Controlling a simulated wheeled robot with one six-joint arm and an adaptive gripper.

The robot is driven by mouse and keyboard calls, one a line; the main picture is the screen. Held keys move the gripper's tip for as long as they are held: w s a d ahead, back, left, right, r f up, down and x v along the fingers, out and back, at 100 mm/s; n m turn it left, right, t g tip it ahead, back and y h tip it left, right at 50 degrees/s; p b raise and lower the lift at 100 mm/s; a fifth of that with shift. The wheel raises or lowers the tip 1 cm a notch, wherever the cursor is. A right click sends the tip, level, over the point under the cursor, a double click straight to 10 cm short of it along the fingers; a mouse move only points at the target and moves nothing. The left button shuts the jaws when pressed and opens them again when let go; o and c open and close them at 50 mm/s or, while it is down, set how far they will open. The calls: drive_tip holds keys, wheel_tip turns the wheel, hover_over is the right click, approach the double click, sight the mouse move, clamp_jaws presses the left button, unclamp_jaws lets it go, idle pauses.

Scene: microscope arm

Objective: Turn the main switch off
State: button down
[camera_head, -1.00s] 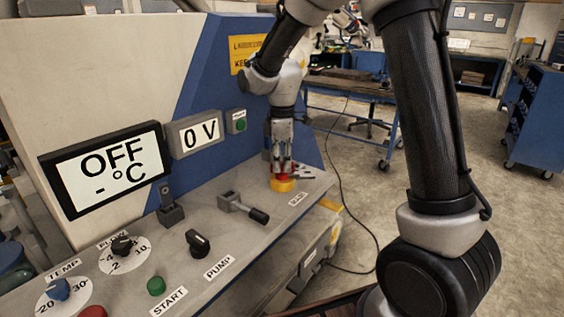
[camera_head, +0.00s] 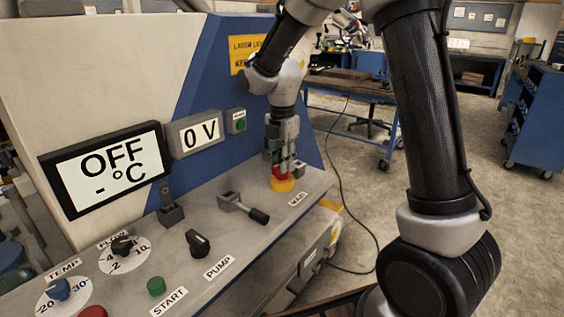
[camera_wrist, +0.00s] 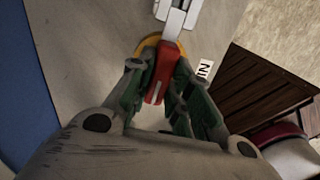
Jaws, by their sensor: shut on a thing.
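The main switch is a red handle on a yellow round base (camera_head: 283,184) near the far right end of the grey console top. A label reading "MAIN" (camera_head: 299,199) lies beside it. In the wrist view the red handle (camera_wrist: 163,78) stands between my fingers, with the yellow ring (camera_wrist: 148,44) partly hidden behind it. My gripper (camera_head: 282,168) points down over the switch and is shut on the red handle. It also shows in the wrist view (camera_wrist: 160,95). The fingers hide part of the handle.
A lever (camera_head: 243,207) and a black pump knob (camera_head: 198,243) sit on the console to the left. The displays read "OFF - °C" (camera_head: 108,168) and "0 V" (camera_head: 196,134). Open floor lies to the right.

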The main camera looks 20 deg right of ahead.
drive_tip(key=shift+n, duration=0.5)
drive_tip(key=c, duration=1.3)
unclamp_jaws()
wheel_tip(320, 180, up, 12)
drive_tip(key=shift+r, duration=0.1)
